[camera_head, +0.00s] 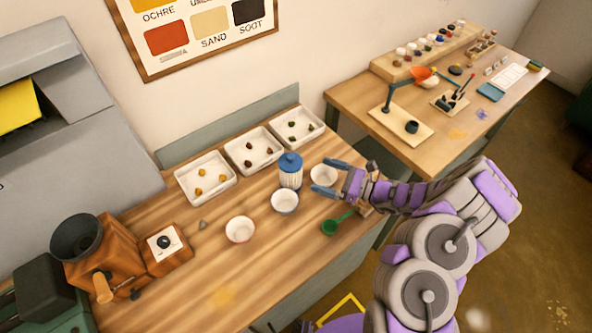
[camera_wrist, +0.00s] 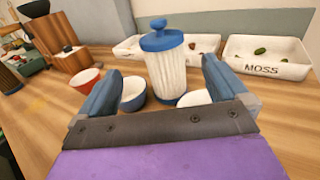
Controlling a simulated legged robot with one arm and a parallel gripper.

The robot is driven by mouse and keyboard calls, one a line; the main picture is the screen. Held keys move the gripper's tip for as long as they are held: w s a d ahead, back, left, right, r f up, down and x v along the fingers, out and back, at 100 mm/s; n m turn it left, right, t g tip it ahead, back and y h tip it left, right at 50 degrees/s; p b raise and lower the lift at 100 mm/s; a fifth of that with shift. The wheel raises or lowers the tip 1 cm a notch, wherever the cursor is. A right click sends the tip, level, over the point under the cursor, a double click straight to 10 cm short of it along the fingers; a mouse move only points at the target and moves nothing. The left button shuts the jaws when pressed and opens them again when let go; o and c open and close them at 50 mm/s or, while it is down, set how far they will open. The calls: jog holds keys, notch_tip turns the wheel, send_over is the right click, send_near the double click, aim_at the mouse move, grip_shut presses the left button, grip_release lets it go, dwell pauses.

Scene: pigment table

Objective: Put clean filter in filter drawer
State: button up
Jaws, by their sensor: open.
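The filter (camera_head: 290,172) is a white pleated cylinder with blue end caps and a blue knob. It stands upright on the wooden table, in front of the white trays. It also shows in the wrist view (camera_wrist: 165,70), straight ahead between my fingers. My gripper (camera_head: 330,177) is open and empty, to the right of the filter and apart from it, with its blue fingers pointing at it. The gripper's two fingers frame the filter in the wrist view (camera_wrist: 162,68). I cannot make out a filter drawer for certain; a grey cabinet (camera_head: 70,150) with a yellow panel in its opening stands at the left.
White bowls (camera_head: 285,202) (camera_head: 240,230) (camera_head: 323,175) stand close around the filter and my fingers. A green scoop (camera_head: 332,227) lies nearby. Three pigment trays (camera_head: 205,192) line the back. A grinder (camera_head: 105,258) stands front left. The table's front middle is clear.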

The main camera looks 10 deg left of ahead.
aim_at(291, 163)
jog(key=b+x, duration=0.1)
jog(key=x, duration=0.5)
jog(key=shift+a, duration=0.35)
jog(key=shift+f+b+x, duration=0.15)
jog(key=shift+b+x, duration=0.05)
jog(key=shift+x, duration=1.15)
jog(key=shift+f+b+x, duration=0.1)
jog(key=shift+b+x, duration=0.1)
jog(key=shift+x, duration=1.1)
jog(key=shift+w, duration=0.15)
jog(key=shift+c, duration=0.2)
jog(key=shift+d, duration=0.1)
jog(key=c, duration=1.1)
jog(key=shift+r, duration=0.15)
